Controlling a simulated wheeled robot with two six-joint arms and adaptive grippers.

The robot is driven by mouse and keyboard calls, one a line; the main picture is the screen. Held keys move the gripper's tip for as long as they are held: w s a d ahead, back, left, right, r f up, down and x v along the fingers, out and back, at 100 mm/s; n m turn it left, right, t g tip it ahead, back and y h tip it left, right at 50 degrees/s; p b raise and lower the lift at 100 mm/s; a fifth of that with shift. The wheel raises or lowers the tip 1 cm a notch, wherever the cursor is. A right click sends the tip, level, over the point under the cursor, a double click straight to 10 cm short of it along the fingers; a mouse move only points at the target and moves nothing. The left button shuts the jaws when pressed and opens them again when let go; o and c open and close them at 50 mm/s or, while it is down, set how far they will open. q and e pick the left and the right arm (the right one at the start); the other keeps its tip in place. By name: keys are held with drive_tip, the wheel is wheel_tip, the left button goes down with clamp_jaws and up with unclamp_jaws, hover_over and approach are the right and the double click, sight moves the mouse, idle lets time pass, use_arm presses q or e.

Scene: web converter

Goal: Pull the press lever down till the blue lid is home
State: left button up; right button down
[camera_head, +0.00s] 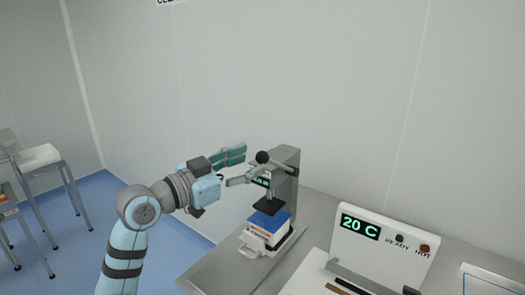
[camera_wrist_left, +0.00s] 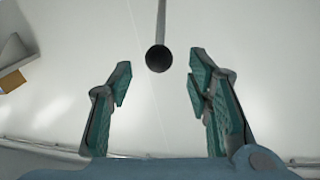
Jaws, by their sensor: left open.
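The press (camera_head: 288,180) stands on the bench with its lever's round black knob (camera_head: 262,157) up near its top. In the left wrist view the knob (camera_wrist_left: 159,58) sits at the end of a thin grey rod (camera_wrist_left: 162,20). My left gripper (camera_head: 245,168) is open and empty just left of the knob. In the wrist view the knob appears between the fingertips (camera_wrist_left: 160,72), at or slightly beyond them; I see no contact. The blue lid (camera_head: 267,221) lies on a white container (camera_head: 264,238) under the dark press plate (camera_head: 268,206), with a small gap visible. My right gripper is out of view.
Metal stands (camera_head: 45,170) are at the far left. The space above the bench's left end is free apart from my arm.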

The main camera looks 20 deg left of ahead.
sight(257, 159)
use_arm(q)
drive_tip(key=x, duration=0.5)
drive_tip(key=shift+s+d, duration=0.1)
drive_tip(key=shift+d, duration=0.05)
clamp_jaws()
